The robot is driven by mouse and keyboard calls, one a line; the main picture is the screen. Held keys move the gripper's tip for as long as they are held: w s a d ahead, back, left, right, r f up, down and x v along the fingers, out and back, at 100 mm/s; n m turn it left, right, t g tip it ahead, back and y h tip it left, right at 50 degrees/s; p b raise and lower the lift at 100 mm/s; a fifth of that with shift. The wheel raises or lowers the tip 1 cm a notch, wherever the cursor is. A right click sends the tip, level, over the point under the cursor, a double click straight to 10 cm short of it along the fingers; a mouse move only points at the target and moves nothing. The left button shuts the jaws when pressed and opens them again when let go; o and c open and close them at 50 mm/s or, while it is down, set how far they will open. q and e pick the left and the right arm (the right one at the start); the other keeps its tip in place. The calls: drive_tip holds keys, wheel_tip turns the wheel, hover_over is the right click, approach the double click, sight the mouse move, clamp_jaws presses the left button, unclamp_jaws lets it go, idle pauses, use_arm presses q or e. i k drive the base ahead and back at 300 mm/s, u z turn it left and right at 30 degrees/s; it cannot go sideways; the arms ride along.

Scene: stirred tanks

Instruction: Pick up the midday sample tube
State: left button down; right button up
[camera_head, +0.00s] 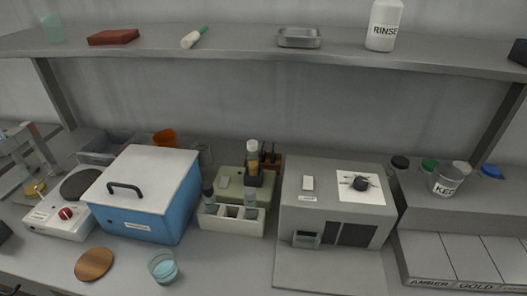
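A pale rack (232,222) stands mid-bench, in front of a green box-shaped device (231,181). A tube with a dark cap (208,194) stands upright in its left end. Another tube with a grey-blue cap (250,197) stands upright in its right part. The middle slots look empty. A taller vial with amber contents and a pale cap (252,160) stands upright in a dark holder on the green device. Any labels on these tubes are too small to read, so I cannot tell which one is the midday sample.
A blue box with a white lid (146,200) stands left of the rack, a large grey machine (330,215) right of it. A glass beaker with blue liquid (163,267) and a brown disc (94,264) are in front. A shelf (240,41) spans above. Bench before the rack is clear.

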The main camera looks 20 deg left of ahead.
sight(253, 158)
drive_tip(key=u, duration=0.8)
